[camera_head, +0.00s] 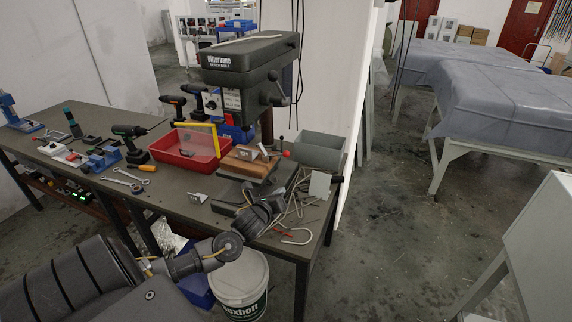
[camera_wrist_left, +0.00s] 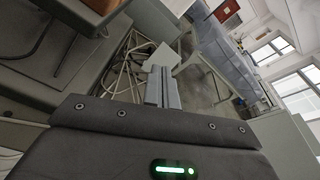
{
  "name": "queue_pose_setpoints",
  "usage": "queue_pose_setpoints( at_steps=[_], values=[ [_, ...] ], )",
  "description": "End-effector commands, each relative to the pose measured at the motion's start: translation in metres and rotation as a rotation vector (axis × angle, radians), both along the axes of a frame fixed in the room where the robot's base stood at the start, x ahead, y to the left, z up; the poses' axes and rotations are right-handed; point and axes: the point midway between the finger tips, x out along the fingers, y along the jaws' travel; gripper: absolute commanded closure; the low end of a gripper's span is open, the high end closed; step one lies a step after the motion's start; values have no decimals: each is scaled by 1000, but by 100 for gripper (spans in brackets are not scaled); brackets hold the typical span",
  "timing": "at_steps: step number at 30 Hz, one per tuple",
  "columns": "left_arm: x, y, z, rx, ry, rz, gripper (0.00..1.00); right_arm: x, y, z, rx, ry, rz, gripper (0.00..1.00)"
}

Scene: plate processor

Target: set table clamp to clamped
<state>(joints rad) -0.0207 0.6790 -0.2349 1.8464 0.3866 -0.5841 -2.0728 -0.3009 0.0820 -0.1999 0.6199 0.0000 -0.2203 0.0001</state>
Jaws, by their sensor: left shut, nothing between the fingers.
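The drill press (camera_head: 250,72) stands on the workbench (camera_head: 185,185), with a wooden block (camera_head: 243,164) on its table. A lever with a red knob (camera_head: 286,154) sticks up beside the block. I cannot tell for sure which part is the table clamp; a short dark handle (camera_head: 337,179) shows to the right of the press table. My left gripper (camera_head: 280,203) is low in front of the press, near the bench's right end. In the left wrist view its fingers (camera_wrist_left: 162,84) are together and empty, pointing toward a light grey square plate (camera_wrist_left: 161,58). My right gripper is not in view.
A bundle of grey rods and hooks (camera_head: 296,212) lies by the gripper. A grey bin (camera_head: 318,152) stands behind it, and a red tray (camera_head: 180,150) is left of the press. A white bucket (camera_head: 240,282) stands on the floor.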

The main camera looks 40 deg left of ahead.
Motion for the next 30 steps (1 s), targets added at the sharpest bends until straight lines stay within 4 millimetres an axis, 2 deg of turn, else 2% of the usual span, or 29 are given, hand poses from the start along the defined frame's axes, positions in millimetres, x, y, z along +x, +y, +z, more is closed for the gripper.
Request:
queue_pose_setpoints(
  at_steps=[3,6,19,23,30],
  values=[
    [9,10,20,125,-22,-19,100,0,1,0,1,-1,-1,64],
    [11,13,26,165,-28,-25,100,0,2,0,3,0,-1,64],
    [17,15,26,166,-27,-23,100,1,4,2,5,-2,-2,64],
    [34,21,25,165,-28,-21,100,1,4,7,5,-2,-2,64],
    [81,34,19,163,-28,-20,100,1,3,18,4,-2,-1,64]
  ],
)
